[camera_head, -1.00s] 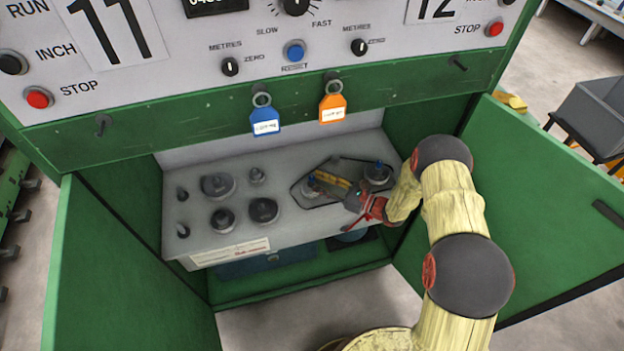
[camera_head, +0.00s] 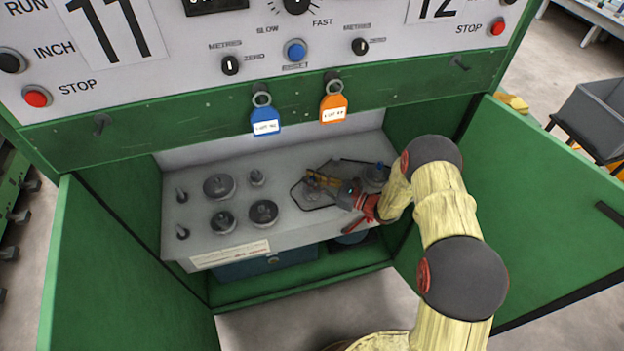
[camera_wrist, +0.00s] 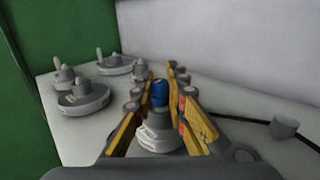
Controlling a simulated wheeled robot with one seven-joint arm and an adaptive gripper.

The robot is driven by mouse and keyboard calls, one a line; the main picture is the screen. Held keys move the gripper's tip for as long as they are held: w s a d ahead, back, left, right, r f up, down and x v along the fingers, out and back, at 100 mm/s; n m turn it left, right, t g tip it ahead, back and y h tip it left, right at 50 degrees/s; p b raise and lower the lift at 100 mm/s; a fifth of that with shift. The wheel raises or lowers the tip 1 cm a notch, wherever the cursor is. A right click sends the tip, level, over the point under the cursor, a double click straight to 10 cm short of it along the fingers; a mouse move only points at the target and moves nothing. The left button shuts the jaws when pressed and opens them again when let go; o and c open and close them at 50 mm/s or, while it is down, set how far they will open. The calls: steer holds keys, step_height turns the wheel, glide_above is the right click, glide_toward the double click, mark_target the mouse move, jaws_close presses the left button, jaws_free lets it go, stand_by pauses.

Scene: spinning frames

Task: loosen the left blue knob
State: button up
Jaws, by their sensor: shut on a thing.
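The left blue knob (camera_wrist: 160,93) stands upright on a round grey base (camera_wrist: 160,132) in the wrist view. My gripper (camera_wrist: 157,84) has its yellow fingers on either side of the knob and is shut on it. In the head view my gripper (camera_head: 312,180) reaches in from the right over the grey panel (camera_head: 243,225), and its fingers hide most of the left knob.
Several grey round fittings (camera_head: 219,186) stand on the panel's left half. Open green doors flank the cabinet, left (camera_head: 115,265) and right (camera_head: 545,210). A blue tag (camera_head: 265,120) and an orange tag (camera_head: 333,107) hang above the opening. A blue box (camera_head: 270,262) lies below the panel.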

jaws_close()
steer(key=shift+n+g, duration=0.3)
steer(key=shift+g, duration=0.2)
steer(key=n+g+b, duration=0.1)
steer(key=g+y+b, duration=0.1)
steer(key=shift+w+f+n+g, duration=0.1)
steer(key=shift+f+n+g, duration=0.05)
steer(key=shift+n+g, duration=0.2)
steer(key=n+g+y+b, duration=0.1)
steer(key=n+g, duration=0.1)
steer(key=g, duration=0.2)
steer(key=shift+n+b, duration=0.35)
steer(key=shift+b, duration=0.05)
steer(key=shift+n+g+b, duration=0.3)
steer(key=shift+n+g, duration=0.2)
steer(key=shift+g, duration=0.25)
steer(key=o, duration=0.7)
jaws_free()
steer(key=shift+c, duration=0.2)
